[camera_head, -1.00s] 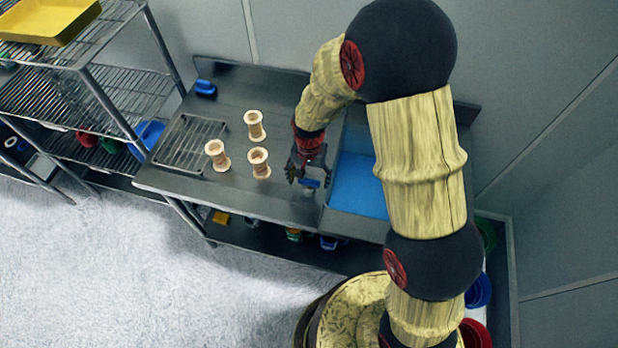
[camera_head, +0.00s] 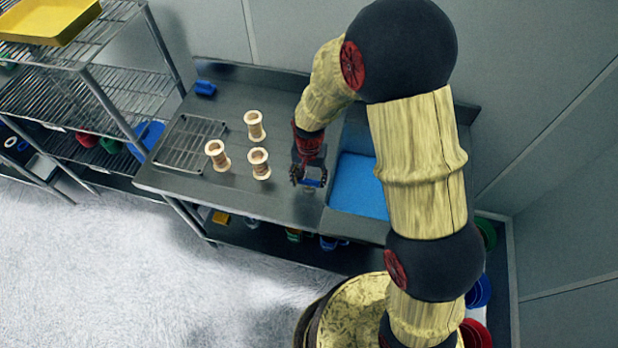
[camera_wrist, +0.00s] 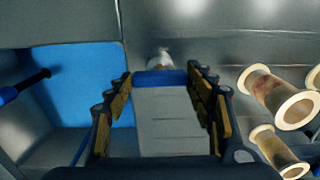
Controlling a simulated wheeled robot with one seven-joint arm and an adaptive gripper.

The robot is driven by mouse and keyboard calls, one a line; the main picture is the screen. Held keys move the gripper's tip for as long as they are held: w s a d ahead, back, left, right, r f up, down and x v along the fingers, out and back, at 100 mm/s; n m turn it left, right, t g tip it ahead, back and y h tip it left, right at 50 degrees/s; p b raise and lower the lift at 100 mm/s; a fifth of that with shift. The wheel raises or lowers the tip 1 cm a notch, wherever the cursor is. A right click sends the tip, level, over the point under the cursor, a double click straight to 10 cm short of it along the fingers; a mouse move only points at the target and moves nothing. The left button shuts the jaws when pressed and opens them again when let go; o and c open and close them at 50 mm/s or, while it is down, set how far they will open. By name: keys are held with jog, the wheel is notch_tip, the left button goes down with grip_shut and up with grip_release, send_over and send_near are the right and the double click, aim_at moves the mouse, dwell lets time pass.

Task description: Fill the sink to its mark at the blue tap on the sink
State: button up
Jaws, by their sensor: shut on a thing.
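The sink (camera_head: 337,201) is sunk into the right part of the steel counter. A flat blue area (camera_head: 360,186) fills its visible inside, and it also shows in the wrist view (camera_wrist: 85,68); I cannot tell its level, and no mark can be made out. In the wrist view a blue bar (camera_wrist: 160,77) lies between my fingers. My arm hides the sink's right side.
Several wooden spools stand left of my gripper, the closest one (camera_head: 259,163) among them. A wire rack (camera_head: 188,145) lies on the counter's left, and a blue object (camera_head: 205,88) sits at the back. A shelf unit (camera_head: 110,90) stands further left. The counter front is clear.

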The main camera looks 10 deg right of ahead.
aim_at(309, 180)
jog(key=shift+n, duration=0.8)
jog(key=o, duration=1.2)
jog(key=shift+c, duration=0.2)
notch_tip(309, 180, up, 12)
